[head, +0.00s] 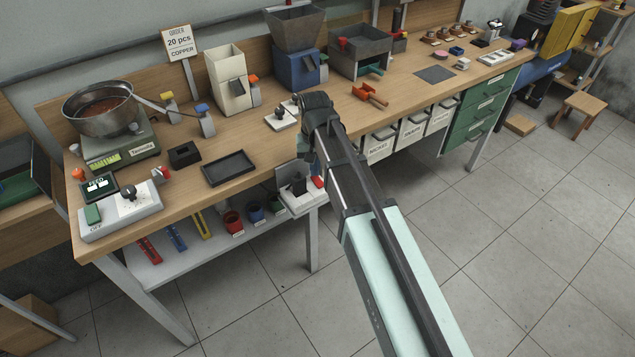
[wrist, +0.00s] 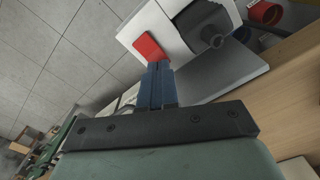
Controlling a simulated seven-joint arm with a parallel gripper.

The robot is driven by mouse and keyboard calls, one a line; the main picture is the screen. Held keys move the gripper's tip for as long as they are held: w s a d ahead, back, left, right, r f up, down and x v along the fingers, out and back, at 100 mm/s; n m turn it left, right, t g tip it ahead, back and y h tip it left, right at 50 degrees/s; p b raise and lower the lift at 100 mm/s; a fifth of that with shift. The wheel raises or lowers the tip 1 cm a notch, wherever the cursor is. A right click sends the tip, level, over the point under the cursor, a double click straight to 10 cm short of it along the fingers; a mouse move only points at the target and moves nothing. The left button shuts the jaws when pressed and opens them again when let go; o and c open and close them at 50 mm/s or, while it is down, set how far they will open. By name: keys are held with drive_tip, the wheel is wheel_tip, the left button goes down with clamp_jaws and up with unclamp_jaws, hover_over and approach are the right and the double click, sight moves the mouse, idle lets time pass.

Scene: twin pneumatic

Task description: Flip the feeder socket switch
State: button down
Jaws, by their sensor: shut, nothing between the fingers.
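The feeder socket appears to be the white box (head: 305,203) at the table's front edge in the head view, with a dark plug (head: 298,184) in it and a red switch (head: 317,182) at its right. In the wrist view the white box (wrist: 150,22) is at the top, with the red switch (wrist: 149,47) on its face and the dark round plug (wrist: 212,38) beside it. My gripper (wrist: 158,66) is shut and empty. Its blue fingertips overlap the switch's lower edge in the picture; I cannot tell whether they touch.
A black tray (head: 229,168) and a white box with a green OFF switch (head: 93,213) are on the table at left. Coloured cups (head: 233,222) stand on the lower shelf. The floor in front is clear.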

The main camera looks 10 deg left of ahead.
drive_tip(key=shift+f, duration=0.65)
idle(0.4)
drive_tip(key=shift+r, duration=3.5)
drive_tip(key=s+d+f+m, duration=0.2)
drive_tip(key=d+f, duration=1.5)
drive_tip(key=d, duration=0.1)
drive_tip(key=s+d+f+m, duration=0.1)
drive_tip(key=s+d+f, duration=0.7)
drive_tip(key=d+f, duration=0.4)
drive_tip(key=s+f+g, duration=0.2)
drive_tip(key=s+f, duration=0.4)
drive_tip(key=s, duration=0.3)
drive_tip(key=s+d+f+g, duration=0.1)
drive_tip(key=s+f+g, duration=0.1)
drive_tip(key=s+f, duration=0.5)
drive_tip(key=s+f+g, duration=0.2)
drive_tip(key=s+f, duration=0.4)
drive_tip(key=s, duration=0.7)
drive_tip(key=shift+s+d+f+g, duration=0.15)
drive_tip(key=shift+s+f+g, duration=0.05)
drive_tip(key=shift+f+g, duration=0.2)
